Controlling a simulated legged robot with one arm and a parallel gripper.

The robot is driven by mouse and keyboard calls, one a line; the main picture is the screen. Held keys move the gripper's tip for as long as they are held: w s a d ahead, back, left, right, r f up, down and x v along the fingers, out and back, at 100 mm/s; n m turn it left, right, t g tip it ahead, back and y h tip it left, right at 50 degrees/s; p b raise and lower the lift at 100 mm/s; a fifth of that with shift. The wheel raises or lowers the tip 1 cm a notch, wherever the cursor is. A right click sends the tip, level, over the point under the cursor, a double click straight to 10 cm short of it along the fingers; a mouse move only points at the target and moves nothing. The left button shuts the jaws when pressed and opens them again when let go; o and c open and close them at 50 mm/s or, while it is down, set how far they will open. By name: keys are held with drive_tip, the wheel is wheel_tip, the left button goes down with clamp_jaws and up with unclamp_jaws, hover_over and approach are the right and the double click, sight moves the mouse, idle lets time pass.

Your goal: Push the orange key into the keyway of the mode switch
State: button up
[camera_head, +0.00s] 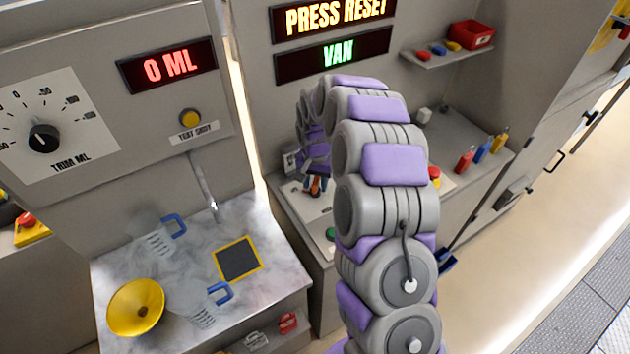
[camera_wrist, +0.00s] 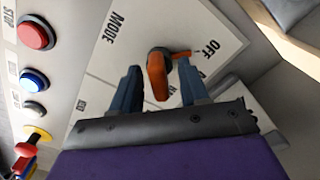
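The mode switch plate (camera_wrist: 113,55) is white, with MODE and OFF lettering in the wrist view. The orange key (camera_wrist: 157,78) stands over it, its dark grey top and a thin orange part beside it at the switch. How deep it sits in the keyway is hidden. My gripper (camera_wrist: 158,66) has its two blue-grey fingers apart, one on each side of the key, with small gaps showing. In the head view, orange (camera_head: 315,184) shows by my gripper at the panel, partly hidden by my arm.
The display (camera_head: 334,53) reads PRESS RESET and VAN. A marble counter (camera_head: 190,265) holds a yellow funnel (camera_head: 137,307) and blue-handled jugs.

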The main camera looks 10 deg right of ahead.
sight(315, 180)
clamp_jaws()
idle(0.5)
drive_tip(key=shift+o, duration=0.9)
unclamp_jaws()
wheel_tip(315, 180, up, 16)
drive_tip(key=p, duration=0.3)
drive_tip(key=s+a+r+n, duration=0.1)
drive_tip(key=s+r+n, duration=0.1)
drive_tip(key=s+r, duration=0.45)
drive_tip(key=s+f+n+g, duration=0.1)
drive_tip(key=s+n, duration=0.2)
drive_tip(key=s, duration=3.2)
drive_tip(key=shift+s+d+g, duration=0.35)
drive_tip(key=shift+d+g, duration=0.05)
